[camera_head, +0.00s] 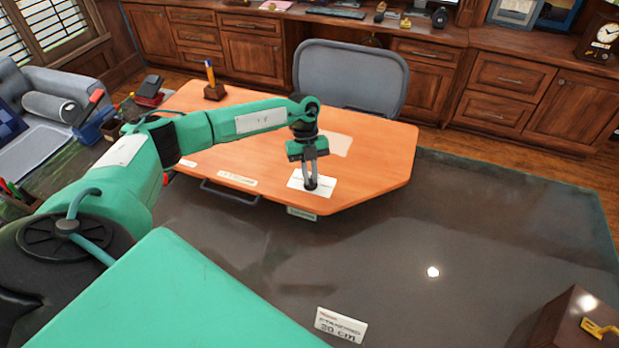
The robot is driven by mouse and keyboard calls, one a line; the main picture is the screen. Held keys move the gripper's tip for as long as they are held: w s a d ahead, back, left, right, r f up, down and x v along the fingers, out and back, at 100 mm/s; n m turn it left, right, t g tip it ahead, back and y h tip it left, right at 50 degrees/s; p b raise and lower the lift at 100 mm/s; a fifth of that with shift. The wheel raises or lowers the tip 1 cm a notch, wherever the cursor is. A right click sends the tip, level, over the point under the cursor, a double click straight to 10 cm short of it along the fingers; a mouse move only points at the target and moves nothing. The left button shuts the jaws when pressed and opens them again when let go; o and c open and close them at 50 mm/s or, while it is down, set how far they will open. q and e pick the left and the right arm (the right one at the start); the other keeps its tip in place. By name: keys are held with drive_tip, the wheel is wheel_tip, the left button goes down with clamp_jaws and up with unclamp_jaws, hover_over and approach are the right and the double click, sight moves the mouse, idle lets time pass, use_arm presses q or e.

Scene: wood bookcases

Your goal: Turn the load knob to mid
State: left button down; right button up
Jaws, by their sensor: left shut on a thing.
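The load knob (311,184) is a small dark knob on a white plate (297,182) near the front edge of the orange wooden table. My left gripper (311,178) points down over it, with its grey fingers shut on the knob from above. The fingers hide part of the knob, and its pointer and the print on the plate are too small to read. My right gripper is not in view.
The orange table (390,165) also bears a pen in a wooden holder (214,90) and a pale sheet. A grey chair (350,75) stands behind it. A brown box (570,318) is at the lower right.

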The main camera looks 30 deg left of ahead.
use_arm(q)
drive_tip(key=m+g+y+b, duration=0.1)
drive_tip(key=m+b, duration=0.1)
drive_tip(key=m, duration=0.2)
drive_tip(key=shift+w+d+f, duration=0.1)
drive_tip(key=shift+w, duration=0.05)
drive_tip(key=shift+m+y+b, duration=0.6)
drive_tip(key=shift+m+b, duration=0.15)
drive_tip(key=shift+m, duration=0.75)
drive_tip(key=c, duration=1.5)
unclamp_jaws()
drive_tip(key=shift+o, duration=0.2)
